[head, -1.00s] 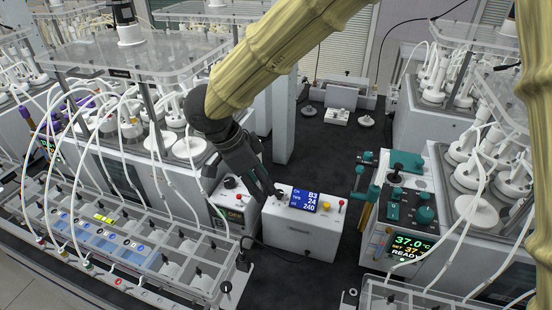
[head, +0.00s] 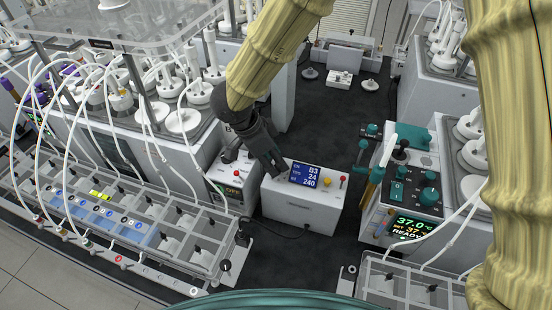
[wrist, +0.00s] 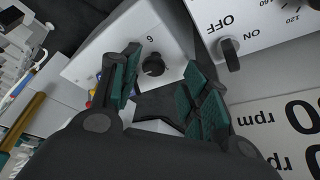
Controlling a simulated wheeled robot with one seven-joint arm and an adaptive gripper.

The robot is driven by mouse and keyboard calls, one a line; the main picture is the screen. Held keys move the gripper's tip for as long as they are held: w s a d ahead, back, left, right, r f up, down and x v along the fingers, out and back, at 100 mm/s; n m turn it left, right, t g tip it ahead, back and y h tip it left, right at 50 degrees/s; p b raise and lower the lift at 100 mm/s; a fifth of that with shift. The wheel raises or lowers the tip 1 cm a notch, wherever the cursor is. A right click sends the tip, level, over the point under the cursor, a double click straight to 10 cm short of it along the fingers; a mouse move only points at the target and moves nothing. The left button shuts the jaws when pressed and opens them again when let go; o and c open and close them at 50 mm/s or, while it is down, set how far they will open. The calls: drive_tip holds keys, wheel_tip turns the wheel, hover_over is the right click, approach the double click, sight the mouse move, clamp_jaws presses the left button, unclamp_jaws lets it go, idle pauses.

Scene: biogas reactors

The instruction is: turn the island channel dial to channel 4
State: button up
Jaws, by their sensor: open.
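A white control box (head: 300,209) stands on the dark floor-like surface, with a blue screen (head: 305,175) whose top line looks like B3, above 24 and 240. My gripper (head: 279,170) is over the left end of its top and hides the controls there. In the wrist view, a small black dial (wrist: 152,65) sits on a white face beside a printed digit, 6 or 9 by orientation. My open gripper (wrist: 161,62) has its green-padded fingers on either side of the dial, apart from it. The dial's pointer direction is not clear.
A neighbouring unit with a red knob (head: 236,173) stands close on the left. A 37.0 °C controller (head: 408,227) stands right. Dark surface lies open behind.

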drive_tip(key=shift+w+d+f, duration=0.2)
drive_tip(key=shift+f, duration=0.15)
drive_tip(key=shift+s+d+f, duration=0.1)
drive_tip(key=shift+s+f, duration=0.05)
drive_tip(key=shift+s+r, duration=0.2)
drive_tip(key=shift+s, duration=0.55)
drive_tip(key=shift+w+f, duration=0.2)
drive_tip(key=shift+w, duration=0.1)
drive_tip(key=shift+w+f, duration=0.15)
drive_tip(key=shift+w, duration=0.15)
drive_tip(key=shift+c, duration=1.1)
drive_tip(key=shift+s, duration=0.2)
clamp_jaws()
